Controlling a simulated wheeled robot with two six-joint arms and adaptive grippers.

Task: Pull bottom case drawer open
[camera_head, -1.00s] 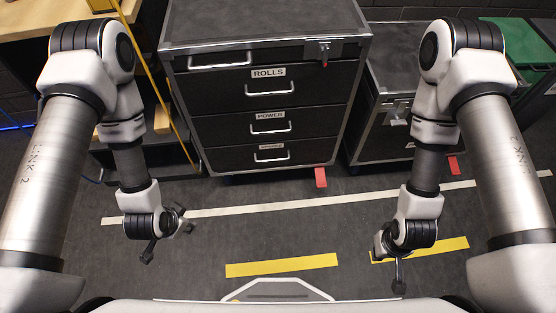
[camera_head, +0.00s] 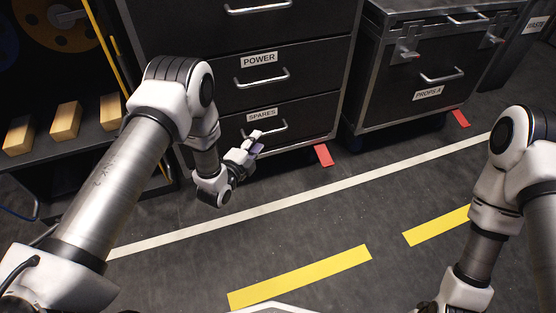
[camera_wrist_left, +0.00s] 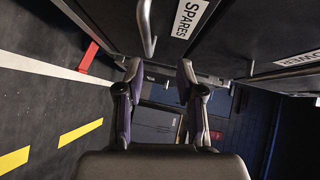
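The black case (camera_head: 300,70) stands ahead, and its bottom drawer (camera_head: 300,115) is labelled SPARES. The drawer looks closed. Its silver handle (camera_head: 279,126) is partly hidden behind my left gripper (camera_head: 256,142) in the head view. In the left wrist view, my left gripper (camera_wrist_left: 159,70) is open with nothing between its fingers. The handle (camera_wrist_left: 147,28) shows beyond the fingertips, apart from them, nearer the left finger's side. My right arm hangs at the lower right; its gripper is mostly cut off at the bottom edge.
A POWER drawer (camera_head: 310,68) sits above the bottom one. A second case labelled PROPS A (camera_head: 385,85) stands to the right. A shelf with wooden blocks (camera_head: 65,119) is at the left. Red floor tape (camera_head: 323,155) lies by the case corner. The floor in front is clear.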

